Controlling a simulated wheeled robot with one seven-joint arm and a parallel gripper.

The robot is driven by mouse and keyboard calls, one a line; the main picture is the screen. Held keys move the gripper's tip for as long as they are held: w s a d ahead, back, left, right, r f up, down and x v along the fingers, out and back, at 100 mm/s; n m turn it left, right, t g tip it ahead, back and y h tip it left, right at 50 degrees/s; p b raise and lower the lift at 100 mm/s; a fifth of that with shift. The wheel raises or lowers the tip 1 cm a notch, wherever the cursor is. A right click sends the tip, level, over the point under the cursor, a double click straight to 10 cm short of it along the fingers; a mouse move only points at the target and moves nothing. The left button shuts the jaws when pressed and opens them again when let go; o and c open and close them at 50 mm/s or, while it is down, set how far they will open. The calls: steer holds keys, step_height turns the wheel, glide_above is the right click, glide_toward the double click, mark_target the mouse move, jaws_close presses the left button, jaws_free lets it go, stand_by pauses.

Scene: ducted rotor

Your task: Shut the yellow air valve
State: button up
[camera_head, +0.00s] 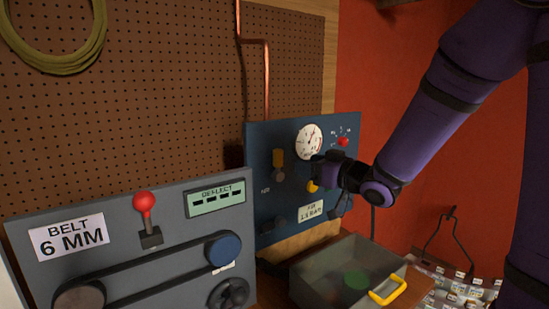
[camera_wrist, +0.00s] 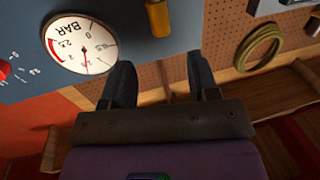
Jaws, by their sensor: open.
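The yellow air valve handle (camera_head: 278,158) stands upright on a grey fitting on the blue panel (camera_head: 262,140), left of the round gauge. A yellow handle (camera_wrist: 157,18), which looks like the same one, shows at the top of the wrist view, beyond the fingertips and right of the gauge. My gripper (camera_head: 325,175) is in front of the panel, right of the handle and apart from it. In the wrist view its two dark fingers (camera_wrist: 160,80) are spread with nothing between them. A second yellow part (camera_head: 312,187) is partly hidden behind my gripper.
The pressure gauge (camera_head: 309,141) and a red knob (camera_head: 343,141) are close to my gripper. Below stands a grey bin (camera_head: 335,270) with a yellow handle. A grey belt panel (camera_head: 110,215) with a red-topped lever (camera_head: 144,203) stands at the left.

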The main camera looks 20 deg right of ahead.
mark_target(282, 157)
steer(key=x, duration=1)
steer(key=shift+w, duration=0.1)
jaws_close()
